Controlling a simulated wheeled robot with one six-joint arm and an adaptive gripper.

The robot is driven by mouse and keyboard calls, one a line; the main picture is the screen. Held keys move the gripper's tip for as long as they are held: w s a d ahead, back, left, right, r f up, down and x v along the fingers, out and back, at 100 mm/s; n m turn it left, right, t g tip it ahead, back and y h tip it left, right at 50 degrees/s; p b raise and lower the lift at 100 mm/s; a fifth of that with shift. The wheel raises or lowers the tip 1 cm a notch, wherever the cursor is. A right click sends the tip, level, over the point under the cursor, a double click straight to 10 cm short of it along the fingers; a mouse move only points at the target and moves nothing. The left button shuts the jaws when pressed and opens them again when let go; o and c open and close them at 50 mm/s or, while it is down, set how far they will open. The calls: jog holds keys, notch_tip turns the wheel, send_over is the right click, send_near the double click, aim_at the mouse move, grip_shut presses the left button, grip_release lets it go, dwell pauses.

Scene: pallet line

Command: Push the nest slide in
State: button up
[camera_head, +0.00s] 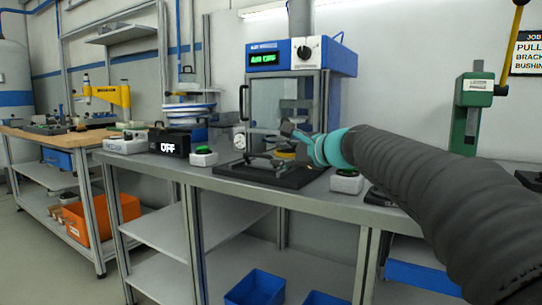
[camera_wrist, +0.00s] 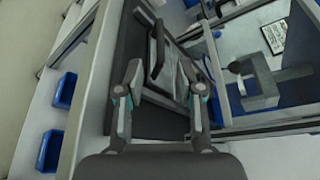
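The nest slide (camera_head: 266,165) is a grey plate with a raised bar handle. It sits on a black base plate (camera_head: 298,180) in front of the press (camera_head: 290,100), on the bench side of its clear door. In the wrist view the slide (camera_wrist: 172,72) lies beyond my fingers, with its dark handle (camera_wrist: 157,50) on the side away from the press. Whether a finger touches the slide cannot be told.
Green-topped button boxes stand left (camera_head: 203,157) and right (camera_head: 346,182) of the base plate. The press display reads AIR OFF; a black box (camera_head: 168,143) reads OFF. A green hand press (camera_head: 474,110) stands at right. Blue bins (camera_head: 256,288) are below.

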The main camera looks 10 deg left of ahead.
jog(key=shift+v, duration=0.75)
